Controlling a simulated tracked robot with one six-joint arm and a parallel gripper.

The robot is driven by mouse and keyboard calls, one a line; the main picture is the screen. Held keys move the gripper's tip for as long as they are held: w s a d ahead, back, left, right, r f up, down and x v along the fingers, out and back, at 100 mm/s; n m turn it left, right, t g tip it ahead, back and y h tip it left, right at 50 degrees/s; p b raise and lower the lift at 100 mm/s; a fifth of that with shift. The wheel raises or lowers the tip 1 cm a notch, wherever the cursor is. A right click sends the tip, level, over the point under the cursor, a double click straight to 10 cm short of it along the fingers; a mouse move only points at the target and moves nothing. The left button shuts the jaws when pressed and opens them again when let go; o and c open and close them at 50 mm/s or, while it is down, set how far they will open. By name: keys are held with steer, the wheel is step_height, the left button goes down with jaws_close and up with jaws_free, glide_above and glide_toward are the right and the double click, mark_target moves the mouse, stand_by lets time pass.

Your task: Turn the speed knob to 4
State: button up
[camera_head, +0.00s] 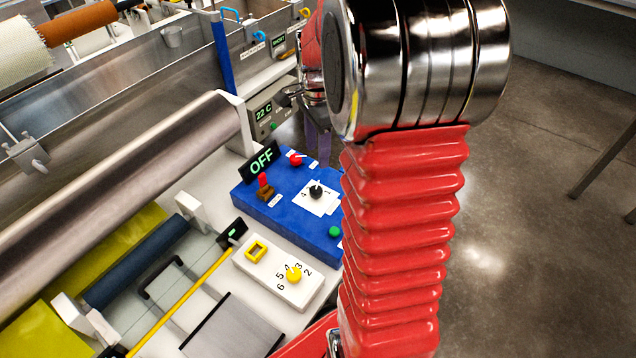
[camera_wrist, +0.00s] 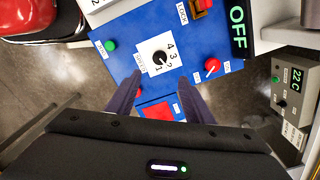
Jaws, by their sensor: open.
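A black knob (camera_head: 316,192) with a white pointer mark sits on a white dial plate numbered 1 to 4, on the blue control box (camera_head: 291,216). The knob also shows in the wrist view (camera_wrist: 160,57); its mark seems to be on the side of the 1, but is too small to read surely. A second, yellow knob (camera_head: 294,274) sits on a white box with numbers 2 to 6. No label saying speed is legible. My gripper (camera_wrist: 158,78) is open and empty; its two dark fingers straddle the space just below the black knob in the wrist view, apart from it.
On the blue box are a red knob (camera_wrist: 212,65), a green button (camera_wrist: 110,46), a red switch (camera_head: 264,184) and an OFF display (camera_head: 262,160). A grey 22 C unit (camera_head: 267,108) stands behind. A metal roller (camera_head: 130,165) lies left. My arm hides the box's right side.

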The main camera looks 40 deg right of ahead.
mark_target(317, 188)
step_height(317, 188, down, 14)
steer(key=shift+r, duration=0.1)
stand_by(0.8)
steer(key=shift+c, duration=0.3)
steer(key=c, duration=0.9)
steer(key=shift+d, duration=0.1)
steer(key=shift+c, duration=0.5)
steer(key=shift+w, duration=0.1)
